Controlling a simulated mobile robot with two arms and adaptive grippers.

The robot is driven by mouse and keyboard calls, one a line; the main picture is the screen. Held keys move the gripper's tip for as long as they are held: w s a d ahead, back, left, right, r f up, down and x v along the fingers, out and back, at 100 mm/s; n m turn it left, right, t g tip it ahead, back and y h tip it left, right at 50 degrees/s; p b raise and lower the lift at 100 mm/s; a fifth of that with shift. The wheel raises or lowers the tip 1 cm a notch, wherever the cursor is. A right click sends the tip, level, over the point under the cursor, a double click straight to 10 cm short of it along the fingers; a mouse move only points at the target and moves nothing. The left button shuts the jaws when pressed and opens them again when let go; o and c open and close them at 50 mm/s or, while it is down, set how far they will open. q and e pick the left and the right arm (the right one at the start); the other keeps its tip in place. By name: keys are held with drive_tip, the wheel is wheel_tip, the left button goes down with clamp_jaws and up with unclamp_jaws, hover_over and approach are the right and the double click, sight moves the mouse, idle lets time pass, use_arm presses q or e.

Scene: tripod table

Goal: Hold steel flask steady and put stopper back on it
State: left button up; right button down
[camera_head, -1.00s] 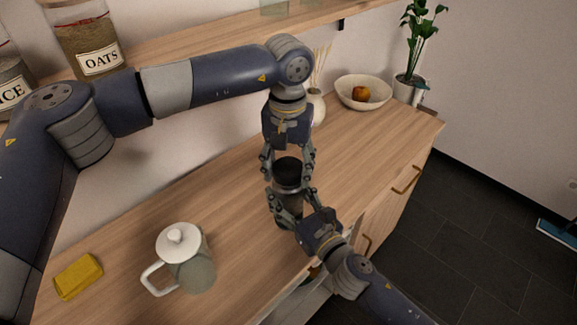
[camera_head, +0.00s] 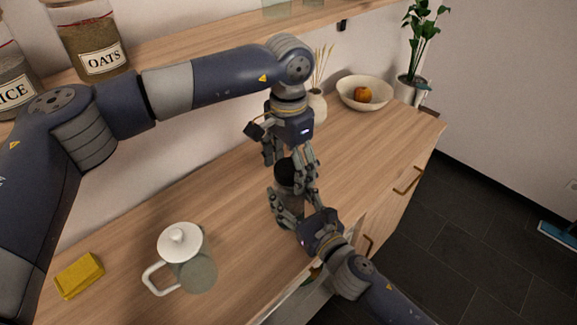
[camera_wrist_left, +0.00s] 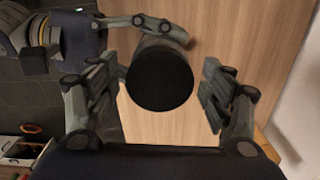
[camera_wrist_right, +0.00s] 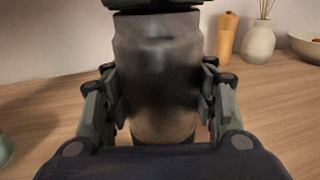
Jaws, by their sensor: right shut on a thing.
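The steel flask (camera_head: 290,207) stands upright on the wooden counter, partly hidden by my fingers. It fills the middle of the right wrist view (camera_wrist_right: 158,65). The black stopper (camera_head: 286,171) sits at the top of the flask; whether it is fully seated I cannot tell. My right gripper (camera_head: 292,200) is shut on the flask body from the front right. My left gripper (camera_head: 293,168) is above, pointing down, its fingers on either side of the stopper. In the left wrist view the stopper (camera_wrist_left: 160,80) lies between the open fingers, with gaps on both sides.
A lidded pitcher (camera_head: 187,265) and a yellow sponge (camera_head: 79,275) are on the counter at left. A reed vase (camera_head: 316,105), a bowl (camera_head: 352,98) with fruit and a plant (camera_head: 412,70) stand behind. The counter between pitcher and flask is clear.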

use_arm(q)
drive_tip(key=shift+r, duration=2.2)
drive_tip(key=shift+n, duration=0.3)
drive_tip(key=shift+c, duration=0.3)
